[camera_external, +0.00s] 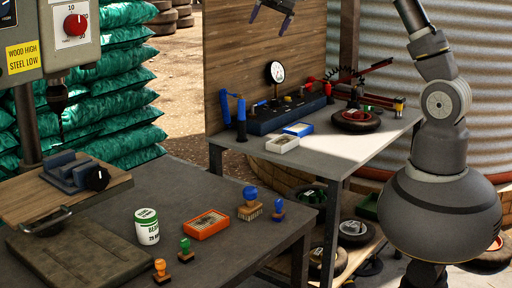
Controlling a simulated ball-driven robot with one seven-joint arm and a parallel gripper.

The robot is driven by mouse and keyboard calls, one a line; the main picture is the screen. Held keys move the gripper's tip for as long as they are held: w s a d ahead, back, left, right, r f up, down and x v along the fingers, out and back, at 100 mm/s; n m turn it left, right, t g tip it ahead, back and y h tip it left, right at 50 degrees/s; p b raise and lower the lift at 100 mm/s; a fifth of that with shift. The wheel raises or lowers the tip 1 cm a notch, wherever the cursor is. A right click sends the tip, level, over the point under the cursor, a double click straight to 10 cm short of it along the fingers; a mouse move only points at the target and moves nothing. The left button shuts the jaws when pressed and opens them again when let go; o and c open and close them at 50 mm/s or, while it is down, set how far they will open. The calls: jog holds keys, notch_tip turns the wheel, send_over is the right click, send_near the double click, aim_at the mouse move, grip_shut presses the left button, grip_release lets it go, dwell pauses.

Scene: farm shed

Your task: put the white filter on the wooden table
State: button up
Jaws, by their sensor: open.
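A small white rectangular piece with a raised rim, which looks like the white filter (282,145), lies on the near edge of the grey workbench (322,156). A similar blue-rimmed piece (298,129) lies just behind it. The dark table in front (225,247) looks like the wooden table, though its material is hard to tell. My gripper (269,23) hangs at the top edge of the picture, in front of the wooden back panel. Its two dark fingers are apart with nothing between them. It is well above the white filter, and the upper part is cut off.
The workbench carries a blue tester box (288,116) and a wheel (355,121).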

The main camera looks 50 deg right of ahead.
jog(key=s+a+r+n+t, duration=0.3)
jog(key=s+r, duration=0.3)
jog(key=r, duration=0.6)
jog(key=s+a+r+n+t, duration=0.3)
jog(key=s+r, duration=0.4)
jog(key=r, duration=0.4)
jog(key=s+a+r+n+t, duration=0.3)
jog(key=s+a+r+n, duration=0.2)
jog(key=r, duration=0.7)
jog(key=shift+s+a+r, duration=0.35)
jog(key=shift+s, duration=0.65)
jog(key=shift+o, duration=0.5)
